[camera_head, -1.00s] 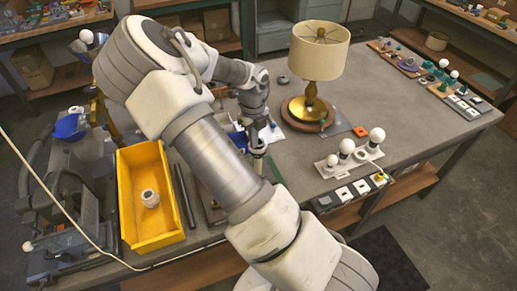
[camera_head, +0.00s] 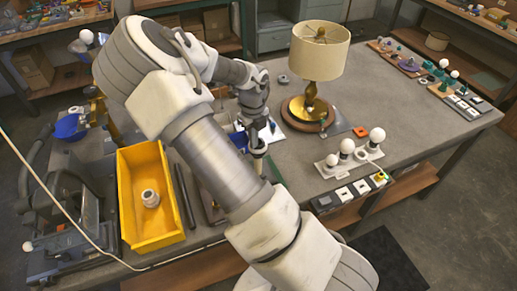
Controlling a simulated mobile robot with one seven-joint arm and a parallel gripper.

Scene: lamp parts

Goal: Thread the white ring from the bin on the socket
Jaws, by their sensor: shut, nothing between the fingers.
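A white ring (camera_head: 150,198) lies in the yellow bin (camera_head: 124,205) at the left of the bench. My gripper (camera_head: 258,168) points down over the middle of the bench, to the right of the bin and clear of it. Its fingers are small and partly hidden behind my arm; they look shut, with nothing in them. A table lamp with a beige shade (camera_head: 320,55) and a brass stem (camera_head: 310,95) stands behind and to the right of my gripper. I cannot tell which part is the socket.
A white holder (camera_head: 340,168) with several bulbs stands at the bench's front right, behind a row of switches (camera_head: 345,193). Dark bars (camera_head: 184,195) lie right of the bin. Machinery (camera_head: 70,235) fills the left end. The bench (camera_head: 410,115) right of the lamp has free room.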

